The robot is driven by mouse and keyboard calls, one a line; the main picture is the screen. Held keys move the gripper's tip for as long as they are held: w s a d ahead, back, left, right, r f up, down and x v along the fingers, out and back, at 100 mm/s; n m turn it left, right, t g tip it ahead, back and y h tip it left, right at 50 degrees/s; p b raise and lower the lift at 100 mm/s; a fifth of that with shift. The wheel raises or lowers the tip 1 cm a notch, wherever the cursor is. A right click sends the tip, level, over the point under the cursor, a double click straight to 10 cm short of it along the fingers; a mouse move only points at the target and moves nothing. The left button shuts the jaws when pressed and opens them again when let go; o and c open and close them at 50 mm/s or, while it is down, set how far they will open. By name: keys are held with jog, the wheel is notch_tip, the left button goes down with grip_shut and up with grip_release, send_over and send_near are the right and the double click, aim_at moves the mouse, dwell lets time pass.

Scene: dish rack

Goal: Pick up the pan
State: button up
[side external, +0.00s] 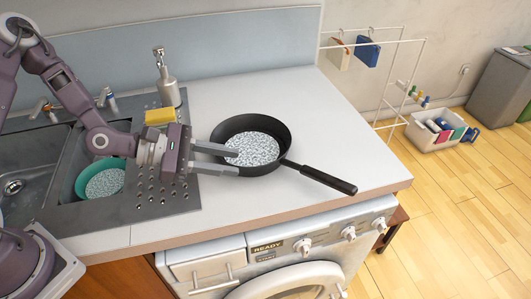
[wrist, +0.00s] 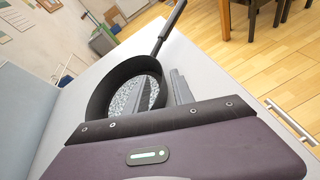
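The black pan (side external: 270,166) stands upright on the white countertop, with speckled grey-white contents on its bottom. Its handle (side external: 320,178) points right and toward the counter's front edge. The pan also shows in the wrist view (wrist: 100,98), its handle (wrist: 172,24) pointing up and away. My gripper (side external: 238,162) is at the pan's left side, its fingers level and a gap between them. The fingertips overlap the pan's near-left rim in the side view. In the wrist view the fingers (wrist: 172,84) are at the pan's right wall. Whether they touch it I cannot tell.
A soap dispenser (side external: 167,82) and yellow sponge (side external: 160,116) are left of the pan by the sink. A teal bowl (side external: 100,182) is in the sink. The counter's front edge (side external: 290,220) is close to the pan, above a washing machine (side external: 280,262). The countertop behind the pan is clear.

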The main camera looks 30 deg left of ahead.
aim_at(254, 166)
jog(key=x, duration=0.7)
jog(key=shift+f, duration=0.1)
grip_shut()
dwell(1.1)
